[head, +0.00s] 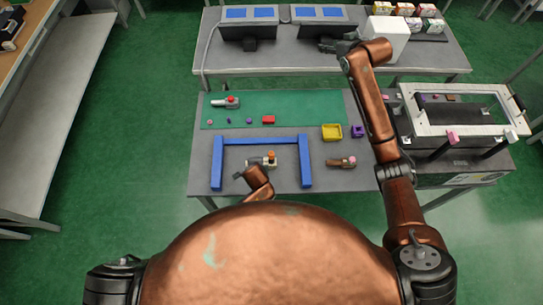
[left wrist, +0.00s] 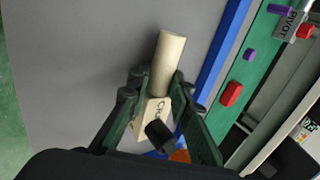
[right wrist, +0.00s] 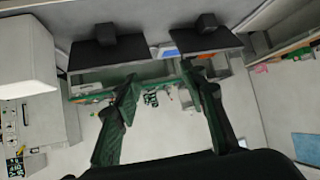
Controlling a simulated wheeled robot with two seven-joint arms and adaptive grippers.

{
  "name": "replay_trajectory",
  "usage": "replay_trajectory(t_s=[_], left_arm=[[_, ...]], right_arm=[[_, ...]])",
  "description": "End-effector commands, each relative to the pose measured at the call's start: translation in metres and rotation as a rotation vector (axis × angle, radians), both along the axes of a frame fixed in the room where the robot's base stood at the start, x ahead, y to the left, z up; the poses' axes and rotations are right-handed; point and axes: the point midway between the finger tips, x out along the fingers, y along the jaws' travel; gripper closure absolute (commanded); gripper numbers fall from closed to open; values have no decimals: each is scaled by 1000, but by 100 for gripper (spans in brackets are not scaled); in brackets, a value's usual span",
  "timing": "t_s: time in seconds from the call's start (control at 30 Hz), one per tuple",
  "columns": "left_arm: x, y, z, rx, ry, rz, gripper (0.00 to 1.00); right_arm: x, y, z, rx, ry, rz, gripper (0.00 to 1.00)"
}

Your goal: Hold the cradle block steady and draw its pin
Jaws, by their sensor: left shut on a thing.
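The cradle block (left wrist: 152,118), cream with dark lettering partly hidden, lies inside the blue frame; in the head view it shows as a small pale piece (head: 256,161) with an orange part (head: 271,155) at its right. A pale cylinder (left wrist: 168,58) extends from its far side and a black stub (left wrist: 158,134) sticks up nearer the camera. I cannot tell for sure which part is the pin. My left gripper (left wrist: 155,88) is shut on the block, one finger on each side. My right gripper (head: 338,44) is open and empty, raised toward the rear table, far from the block.
A three-sided blue frame (head: 262,140) surrounds the block. A brown fixture with a pink knob (head: 341,162) stands right of the frame. A pale rack (head: 465,128) borders the right.

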Motion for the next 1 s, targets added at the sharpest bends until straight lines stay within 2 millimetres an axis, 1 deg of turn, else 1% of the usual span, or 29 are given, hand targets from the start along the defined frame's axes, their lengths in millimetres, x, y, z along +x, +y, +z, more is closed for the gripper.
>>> replay_trajectory(t_s=[0.03,0.2,0.27,0.3,0.37,0.4,0.47,0.5,0.57,0.6,0.73,0.8,0.9,1.0], left_arm=[[-1,1,-1,2,3,1,100],[-1,1,-1,2,3,1,100],[-1,1,-1,2,3,1,100],[-1,1,-1,2,3,1,100],[-1,1,-1,2,3,1,100],[-1,1,-1,2,3,1,100],[-1,1,-1,2,3,1,100],[-1,1,-1,2,3,1,100],[-1,1,-1,2,3,1,100],[-1,1,-1,2,3,1,100],[-1,1,-1,2,3,1,100],[-1,1,-1,2,3,1,100],[-1,1,-1,2,3,2,100],[-1,1,-1,2,3,2,100]], right_arm=[[-5,22,-8,1,36,27,61],[-32,90,-42,-2,175,101,61],[-45,113,-54,-8,228,124,61],[-54,127,-64,-17,265,138,61],[-69,147,-78,-31,321,158,61],[-80,159,-87,-43,358,170,61],[-97,176,-102,-63,417,184,61],[-109,186,-113,-80,456,193,61],[-128,200,-128,-110,517,204,61],[-142,207,-139,-134,558,208,61],[-186,225,-171,-217,681,213,61],[-208,229,-186,-264,739,209,61],[-233,230,-203,-325,804,199,61],[-250,228,-214,-367,848,188,61]])
